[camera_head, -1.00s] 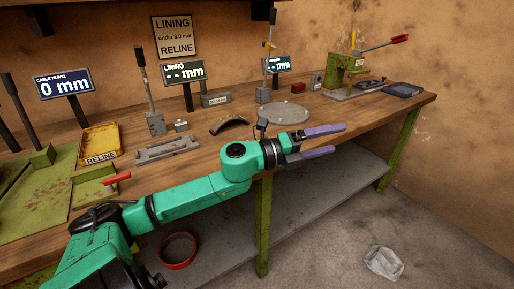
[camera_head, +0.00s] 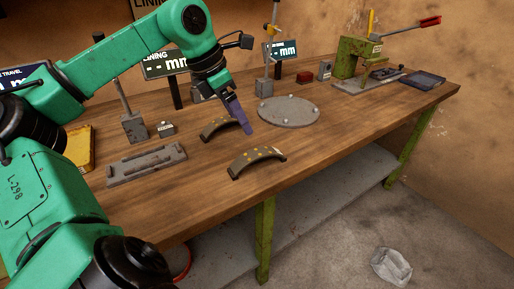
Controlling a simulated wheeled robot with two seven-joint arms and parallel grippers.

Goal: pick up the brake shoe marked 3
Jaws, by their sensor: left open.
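Two dark curved brake shoes lie on the wooden bench. The nearer brake shoe (camera_head: 257,161) is near the front edge and has several yellow dots on top. The farther brake shoe (camera_head: 218,129) lies behind it to the left, partly covered by my left gripper. I cannot read a number on either. My left gripper (camera_head: 247,131), with purple fingers, points down at the right end of the farther shoe and behind the nearer one. It is open and holds nothing I can see; its fingers overlap in this view. My right gripper is out of view.
A round grey plate (camera_head: 289,111) with studs is right of the gripper. A grey fixture (camera_head: 147,165) lies to the left, with a small labelled block (camera_head: 165,129) behind it. A green press (camera_head: 356,60) stands at the back right. The bench's right front is clear.

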